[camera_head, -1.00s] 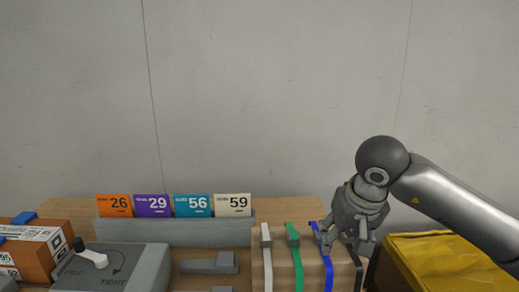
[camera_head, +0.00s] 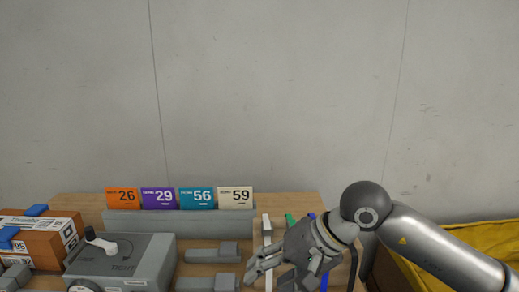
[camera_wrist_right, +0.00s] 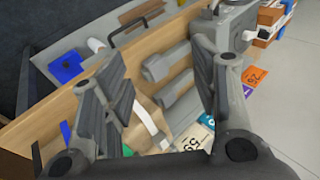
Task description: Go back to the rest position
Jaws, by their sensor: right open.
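My right gripper (camera_head: 268,272) is low over the right part of the wooden table in the head view, its fingers pointing left. It is open and empty. In the right wrist view its two fingers (camera_wrist_right: 165,100) stand wide apart with nothing between them but the table behind. The right arm comes in from the right edge. My left gripper is not in view.
Numbered cards, orange 26 (camera_head: 122,200), purple 29 (camera_head: 158,199), teal 56 (camera_head: 197,199) and white 59 (camera_head: 235,199), stand in a grey holder. A grey box with a knob (camera_head: 122,262) and brown boxes (camera_head: 40,240) are left. A yellow bin (camera_head: 455,245) is right.

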